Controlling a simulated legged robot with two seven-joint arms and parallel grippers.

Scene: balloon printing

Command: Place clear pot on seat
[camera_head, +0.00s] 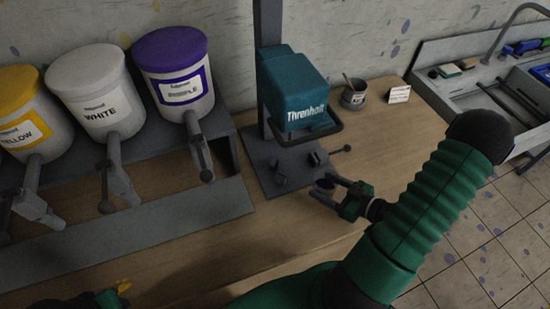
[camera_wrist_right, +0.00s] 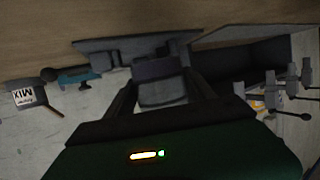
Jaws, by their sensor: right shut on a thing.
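My right gripper (camera_head: 330,189) is shut on the clear pot (camera_head: 325,184), just in front of the dark mixing machine's base. In the right wrist view the see-through pot (camera_wrist_right: 162,92) sits between the two dark fingers. The seat appears to be the area between the small clamps (camera_head: 298,170) on the machine's base plate (camera_head: 262,162); the pot is near its front right, apart from it as far as I can tell. A dark green part of my left arm (camera_head: 75,303) shows at the bottom edge; its fingers cannot be made out.
The teal Threnhalt machine head (camera_head: 292,88) overhangs the base. Yellow, white (camera_head: 97,92) and purple (camera_head: 174,72) tubs stand on a rack at left. A mix cup (camera_head: 354,95) stands behind.

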